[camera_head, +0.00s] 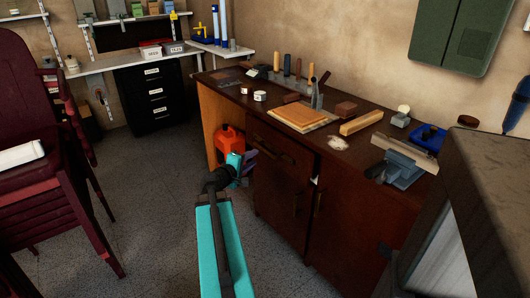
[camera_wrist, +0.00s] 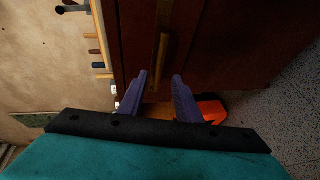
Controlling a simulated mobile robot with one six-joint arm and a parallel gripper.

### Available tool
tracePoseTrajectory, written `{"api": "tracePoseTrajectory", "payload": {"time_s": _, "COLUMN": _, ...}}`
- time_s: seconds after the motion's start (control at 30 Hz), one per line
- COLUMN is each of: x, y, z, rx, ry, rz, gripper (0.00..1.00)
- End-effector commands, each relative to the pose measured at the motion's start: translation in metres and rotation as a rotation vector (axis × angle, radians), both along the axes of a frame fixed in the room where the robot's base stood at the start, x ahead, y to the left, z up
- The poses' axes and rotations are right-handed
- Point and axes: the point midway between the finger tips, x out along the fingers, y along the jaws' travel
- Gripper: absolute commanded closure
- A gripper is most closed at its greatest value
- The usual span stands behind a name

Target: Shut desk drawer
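The dark brown wooden desk (camera_head: 222,88) stands along the wall. Its drawer (camera_head: 290,144) sits under the desktop, above a cupboard door, and has a bar handle (camera_head: 272,151). I cannot clearly tell how far the drawer stands out. My gripper (camera_head: 251,160) is at the left end of the drawer front, close to the handle. In the wrist view my gripper (camera_wrist: 160,80) has its two purple fingers apart with nothing held between them. The handle (camera_wrist: 162,55) lies just beyond the fingertips, roughly in line with the gap.
An orange can (camera_head: 229,140) stands in the desk's open left bay, near my gripper. Tools, a wooden board (camera_head: 301,117) and a vise (camera_head: 402,165) crowd the desktop. Stacked dark red chairs (camera_head: 40,200) stand at left. The floor (camera_head: 150,190) between chairs and desk is clear.

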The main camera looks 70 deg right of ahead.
Motion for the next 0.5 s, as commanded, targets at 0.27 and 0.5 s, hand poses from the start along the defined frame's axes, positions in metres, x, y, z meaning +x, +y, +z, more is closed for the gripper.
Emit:
{"api": "tracePoseTrajectory", "payload": {"time_s": 0.27, "x": -0.005, "y": -0.033, "z": -0.007, "rx": 0.000, "ry": 0.000, "rz": -0.002, "gripper": 0.69}}
{"api": "tracePoseTrajectory", "payload": {"time_s": 0.5, "x": -0.009, "y": -0.058, "z": -0.013, "rx": 0.000, "ry": 0.000, "rz": -0.001, "gripper": 0.69}}
